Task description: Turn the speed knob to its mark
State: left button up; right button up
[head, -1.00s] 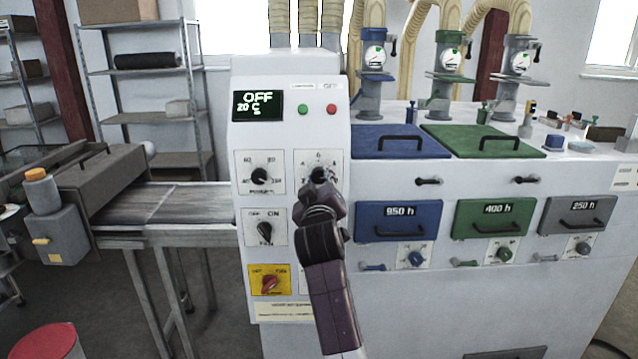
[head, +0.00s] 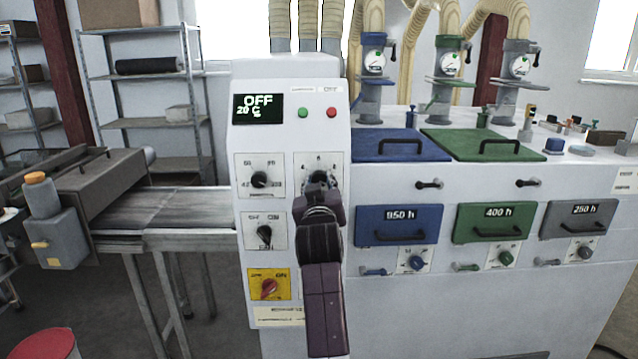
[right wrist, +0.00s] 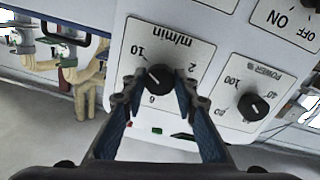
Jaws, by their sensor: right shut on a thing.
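The speed knob (right wrist: 160,79) is a black round knob on a white plate marked m/min (right wrist: 172,45) with 2, 6 and 10. In the right wrist view the plate appears upside down, and a pale pointer line on the knob seems to point toward the 10 side. My right gripper (right wrist: 161,90) has its two fingers on either side of the knob and is shut on it. In the head view my right gripper (head: 319,190) covers the lower part of the speed plate (head: 332,161). My left gripper is not in view.
The power knob (head: 260,180) is left of the speed plate, with a black switch (head: 265,236) and a red-on-yellow switch (head: 269,288) below. The display (head: 257,108) reads OFF and 20 C. The conveyor (head: 180,207) lies left; blue and green lids (head: 400,143) lie right.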

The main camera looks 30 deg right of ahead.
jog(key=shift+f, duration=0.1)
jog(key=o, duration=1.2)
jog(key=shift+c, duration=0.2)
notch_tip(320, 180, up, 10)
jog(key=shift+f, duration=0.1)
